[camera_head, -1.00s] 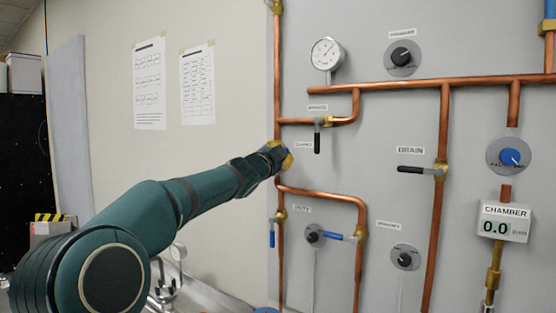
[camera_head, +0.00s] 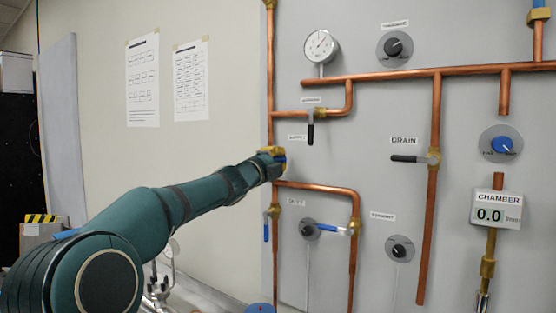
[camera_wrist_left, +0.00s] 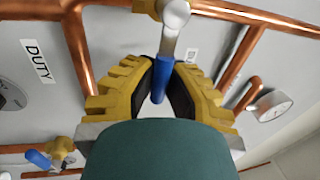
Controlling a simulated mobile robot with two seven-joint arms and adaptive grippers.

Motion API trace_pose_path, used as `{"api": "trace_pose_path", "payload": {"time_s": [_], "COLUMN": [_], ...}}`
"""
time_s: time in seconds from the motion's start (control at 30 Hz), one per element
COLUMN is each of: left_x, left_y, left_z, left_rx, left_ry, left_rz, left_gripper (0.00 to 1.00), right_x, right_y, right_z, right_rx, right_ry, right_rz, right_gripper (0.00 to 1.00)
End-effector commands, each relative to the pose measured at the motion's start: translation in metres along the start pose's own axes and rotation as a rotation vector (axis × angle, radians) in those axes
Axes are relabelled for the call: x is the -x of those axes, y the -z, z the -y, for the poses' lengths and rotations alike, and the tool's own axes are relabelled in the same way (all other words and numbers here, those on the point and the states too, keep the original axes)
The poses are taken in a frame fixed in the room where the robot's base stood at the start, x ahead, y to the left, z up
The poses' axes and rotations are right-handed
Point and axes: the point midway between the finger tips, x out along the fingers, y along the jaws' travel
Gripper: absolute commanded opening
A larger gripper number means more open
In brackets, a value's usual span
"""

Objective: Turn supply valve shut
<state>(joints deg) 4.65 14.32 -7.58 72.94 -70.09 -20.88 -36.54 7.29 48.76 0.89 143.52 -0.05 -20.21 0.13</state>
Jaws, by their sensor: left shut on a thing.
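The supply valve sits on the left vertical copper pipe, beside a small label (camera_head: 297,137) that looks like SUPPLY. My left gripper (camera_head: 272,157) is at this valve in the head view and hides most of it. In the left wrist view, the valve's silver lever (camera_wrist_left: 174,18) comes down from the brass body at the top edge. Its blue handle (camera_wrist_left: 163,88) lies between the yellow, black-padded fingers of my left gripper (camera_wrist_left: 168,90), which are shut on it. The lever's exact angle to its pipe is hard to tell. My right gripper is not in view.
Nearby are a black-handled valve (camera_head: 310,132) above, blue-handled valves (camera_head: 267,228) and (camera_head: 335,229) below, the black DRAIN lever (camera_head: 408,159), a pressure gauge (camera_head: 321,46) and the chamber display (camera_head: 497,212) reading 0.0. Copper pipes stand out from the grey panel.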

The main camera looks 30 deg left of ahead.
Motion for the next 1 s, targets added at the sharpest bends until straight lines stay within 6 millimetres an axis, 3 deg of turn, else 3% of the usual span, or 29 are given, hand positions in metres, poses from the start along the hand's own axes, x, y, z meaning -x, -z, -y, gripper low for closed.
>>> {"api": "trace_pose_path", "payload": {"time_s": [0.43, 0.47, 0.53, 1.0], "left_x": [0.0000, 0.0000, 0.0000, 0.0098], "left_y": [-0.0001, -0.0001, -0.0001, -0.0006], "left_z": [-0.0019, -0.0020, -0.0019, 0.0002], "left_rx": [-0.010, -0.010, -0.010, -0.009], "left_ry": [-0.002, -0.003, -0.002, 0.000], "left_rz": [-0.002, -0.002, -0.002, -0.002], "left_gripper": [0.00, 0.19, 0.44, 0.44], "right_x": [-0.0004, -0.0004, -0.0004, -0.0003], "right_y": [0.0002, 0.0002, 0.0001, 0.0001], "right_z": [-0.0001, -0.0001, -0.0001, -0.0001], "right_rx": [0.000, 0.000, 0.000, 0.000], "right_ry": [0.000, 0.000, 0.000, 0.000], "right_rz": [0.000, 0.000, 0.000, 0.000], "right_gripper": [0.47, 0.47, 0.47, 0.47]}}
